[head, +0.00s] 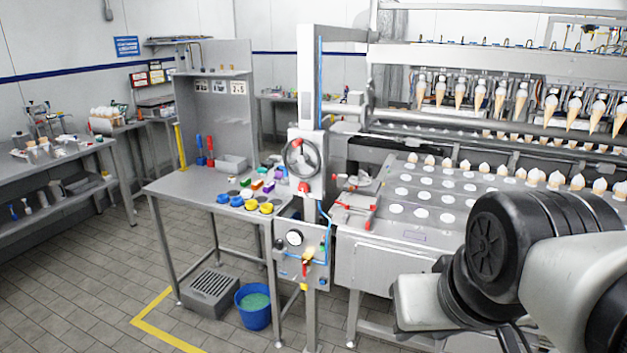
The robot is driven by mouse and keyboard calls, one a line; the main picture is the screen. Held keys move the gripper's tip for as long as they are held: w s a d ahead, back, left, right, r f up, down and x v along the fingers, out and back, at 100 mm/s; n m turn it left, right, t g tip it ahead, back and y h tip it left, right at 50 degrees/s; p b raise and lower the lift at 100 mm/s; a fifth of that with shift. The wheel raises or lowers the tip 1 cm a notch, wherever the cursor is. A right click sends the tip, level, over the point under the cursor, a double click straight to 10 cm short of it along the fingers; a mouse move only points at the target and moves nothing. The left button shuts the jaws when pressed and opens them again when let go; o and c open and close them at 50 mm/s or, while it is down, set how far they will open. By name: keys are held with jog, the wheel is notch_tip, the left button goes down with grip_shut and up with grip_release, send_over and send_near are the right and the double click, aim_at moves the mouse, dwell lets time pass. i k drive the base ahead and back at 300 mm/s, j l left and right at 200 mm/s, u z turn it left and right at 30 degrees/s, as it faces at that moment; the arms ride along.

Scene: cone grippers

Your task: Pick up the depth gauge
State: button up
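I cannot tell for certain which item is the depth gauge; nothing here is clearly one at this size. Small tools and parts lie on the steel workbench (185,184) in the middle left, among them blue pieces (223,198), yellow pieces (266,207) and several small coloured blocks (257,185). A red-and-grey device (357,207) stands on the left end of the cone machine's deck (385,232). Links of my arm fill the lower right of the head view. My gripper does not show, so its state and any hold are hidden.
A steel post with a handwheel (303,157) stands between bench and machine. White-topped cones (540,177) line the machine. A blue bucket (253,307) and a grey grated box (210,291) sit under the bench. The tiled floor at front left is clear.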

aim_at(285, 178)
jog(key=i+j+u, duration=0.3)
jog(key=i+j, duration=0.15)
jog(key=i+j+z, duration=0.1)
jog(key=z, duration=0.55)
jog(key=i+j+z, duration=0.4)
jog(key=j, duration=0.25)
jog(key=i+j+z, duration=0.2)
jog(key=j, duration=0.15)
jog(key=i+j, duration=0.15)
jog(key=j, duration=0.2)
jog(key=i+j, duration=0.1)
jog(key=j, duration=0.3)
jog(key=i+j+z, duration=0.1)
jog(key=j, duration=0.25)
jog(key=i+j, duration=0.2)
jog(key=j, duration=0.2)
jog(key=i+j, duration=0.1)
jog(key=j, duration=0.3)
jog(key=i+j, duration=0.1)
jog(key=j, duration=0.25)
jog(key=i+z, duration=0.05)
